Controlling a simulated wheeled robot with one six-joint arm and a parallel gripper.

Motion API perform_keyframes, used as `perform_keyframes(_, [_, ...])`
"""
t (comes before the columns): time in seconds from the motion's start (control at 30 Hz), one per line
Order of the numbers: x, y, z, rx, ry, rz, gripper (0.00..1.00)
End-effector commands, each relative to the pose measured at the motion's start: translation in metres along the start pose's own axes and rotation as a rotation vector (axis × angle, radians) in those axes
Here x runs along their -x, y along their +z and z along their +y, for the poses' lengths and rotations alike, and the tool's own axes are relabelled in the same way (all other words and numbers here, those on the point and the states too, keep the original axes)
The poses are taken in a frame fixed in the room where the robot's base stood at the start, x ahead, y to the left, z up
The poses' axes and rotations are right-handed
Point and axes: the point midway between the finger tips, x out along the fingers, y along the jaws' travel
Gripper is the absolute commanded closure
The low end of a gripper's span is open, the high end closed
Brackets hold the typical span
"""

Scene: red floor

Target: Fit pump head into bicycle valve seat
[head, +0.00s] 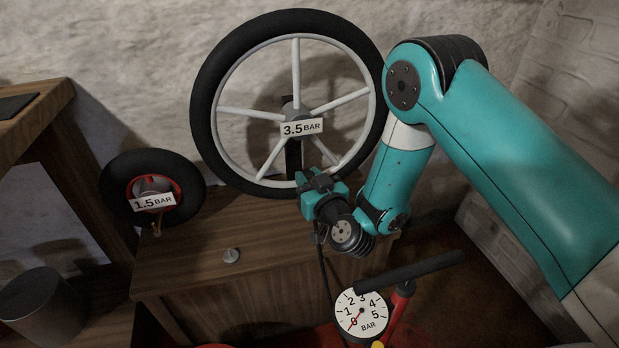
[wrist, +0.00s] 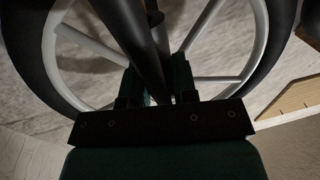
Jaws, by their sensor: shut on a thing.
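My gripper (head: 318,182) is at the bottom of the large spoked wheel (head: 207,125), which carries a 3.5 BAR label (head: 302,128). It is shut on the dark pump head, mostly hidden by the jaws in the head view. In the wrist view a dark tube-like piece (wrist: 133,35) runs down between the gripper's fingers (wrist: 157,90), in front of the wheel. A black hose (head: 326,275) hangs from the gripper towards the red pump (head: 398,306). The large wheel's valve cannot be made out, so I cannot tell whether the pump head touches it.
A small wheel (head: 112,185) labelled 1.5 BAR stands at left, a brass-coloured stem (head: 157,229) below it. A small metal piece (head: 231,256) lies on the wooden bench (head: 190,265). The pump's gauge (head: 350,302) and black handle (head: 415,271) stand in front of the bench.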

Motion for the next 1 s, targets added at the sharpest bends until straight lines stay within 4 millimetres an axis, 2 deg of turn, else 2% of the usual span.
perform_keyframes(0.5, [0.000,0.014,0.000,0.000,0.000,0.000,0.97])
perform_keyframes(0.53, [0.000,0.013,0.000,0.000,0.000,0.000,0.67])
perform_keyframes(0.63, [0.000,0.013,0.000,0.000,0.000,0.000,0.44])
perform_keyframes(0.9, [0.000,0.012,0.000,-0.001,0.000,0.000,0.44])
perform_keyframes(1.0, [0.000,0.004,0.000,-0.001,0.000,0.001,0.44])
